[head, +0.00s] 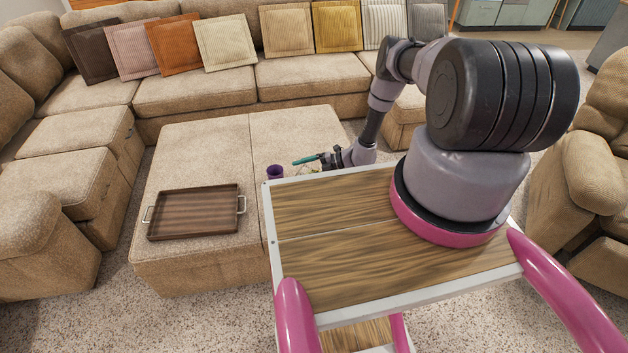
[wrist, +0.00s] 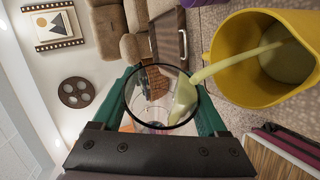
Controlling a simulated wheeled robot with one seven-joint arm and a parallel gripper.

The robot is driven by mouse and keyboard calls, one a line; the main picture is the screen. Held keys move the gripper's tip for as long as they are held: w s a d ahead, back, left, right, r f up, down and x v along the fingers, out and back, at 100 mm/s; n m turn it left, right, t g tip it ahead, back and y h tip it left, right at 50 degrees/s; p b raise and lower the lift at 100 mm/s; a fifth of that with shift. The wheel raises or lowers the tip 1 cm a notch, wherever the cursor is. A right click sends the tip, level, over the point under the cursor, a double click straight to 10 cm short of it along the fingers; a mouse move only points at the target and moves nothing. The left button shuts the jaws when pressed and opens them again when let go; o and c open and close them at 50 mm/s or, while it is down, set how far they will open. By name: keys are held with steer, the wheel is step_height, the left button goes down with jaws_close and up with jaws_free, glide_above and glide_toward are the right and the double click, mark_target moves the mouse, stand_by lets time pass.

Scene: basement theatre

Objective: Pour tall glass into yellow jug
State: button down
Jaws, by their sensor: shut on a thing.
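In the wrist view, my gripper (wrist: 166,88) has its teal fingers shut on the clear tall glass (wrist: 146,108), one on each side. The glass is tipped and has a dark rim. A pale yellow stream runs from its mouth into the yellow jug (wrist: 228,72), beside it on the right. Pale liquid lies inside the jug. In the head view, my gripper (head: 322,158) is beyond the far edge of my wooden top, over the far right part of the ottoman. The glass and jug are not clear there.
A purple cup (head: 275,172) stands on the beige ottoman (head: 196,148), left of my gripper. A wooden tray (head: 194,213) with metal handles lies nearer on the ottoman. A sectional sofa (head: 195,92) with cushions surrounds it at the back and left.

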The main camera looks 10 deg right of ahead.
steer(key=shift+r, duration=0.1)
stand_by(0.4)
